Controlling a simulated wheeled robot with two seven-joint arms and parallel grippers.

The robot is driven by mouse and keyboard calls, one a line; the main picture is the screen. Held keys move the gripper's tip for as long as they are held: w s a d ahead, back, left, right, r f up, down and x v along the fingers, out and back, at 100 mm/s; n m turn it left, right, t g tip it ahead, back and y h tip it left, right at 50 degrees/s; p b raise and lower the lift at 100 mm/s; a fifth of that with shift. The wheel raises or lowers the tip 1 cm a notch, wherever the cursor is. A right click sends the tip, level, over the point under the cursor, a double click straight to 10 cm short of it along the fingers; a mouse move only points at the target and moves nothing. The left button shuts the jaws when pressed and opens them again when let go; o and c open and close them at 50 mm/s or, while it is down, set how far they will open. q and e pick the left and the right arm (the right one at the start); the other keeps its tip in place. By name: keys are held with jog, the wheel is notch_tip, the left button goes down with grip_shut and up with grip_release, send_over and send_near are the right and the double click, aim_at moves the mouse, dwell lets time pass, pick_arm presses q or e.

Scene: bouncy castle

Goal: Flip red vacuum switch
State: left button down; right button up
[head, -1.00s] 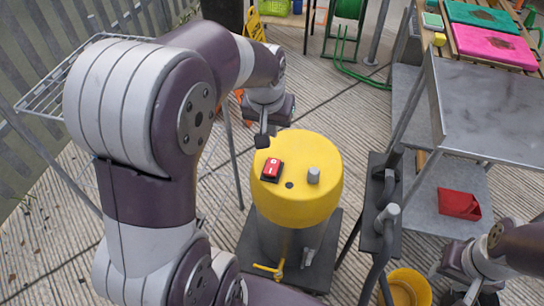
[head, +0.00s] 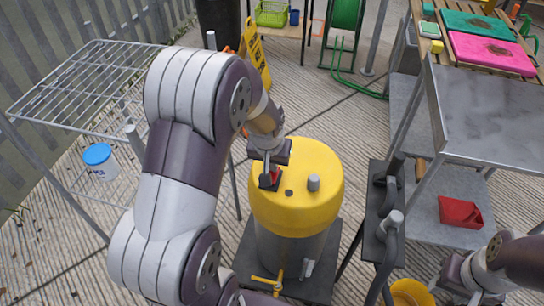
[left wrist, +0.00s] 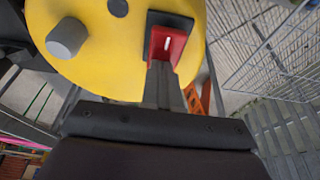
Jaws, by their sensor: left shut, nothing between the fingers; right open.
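The vacuum (head: 315,207) has a yellow domed top on a grey body. Its red switch (head: 276,178) sits on the left of the top in a black frame, partly hidden by my gripper in the head view. In the left wrist view the red switch (left wrist: 169,42) shows a white mark. My left gripper (head: 268,181) is shut and empty, its fingertips (left wrist: 161,68) at the near edge of the switch, seemingly touching it. My right gripper (head: 462,290) is open at the lower right, far from the vacuum and partly cut off.
A grey knob (head: 313,183) stands on the vacuum's top beside the switch. A wire rack (head: 85,85) is at left, a dark stand with handles (head: 380,215) at right. A metal table (head: 485,110) and a yellow bucket (head: 410,292) are further right.

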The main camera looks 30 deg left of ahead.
pick_arm(q)
jog(key=shift+r+p, duration=0.1)
jog(key=shift+p, duration=0.5)
jog(key=shift+w+f, duration=0.1)
jog(key=shift+f, duration=0.2)
jog(key=shift+s+d+r, duration=0.15)
jog(key=shift+s+d, duration=0.05)
jog(key=shift+s, duration=0.6)
jog(key=shift+r, duration=0.1)
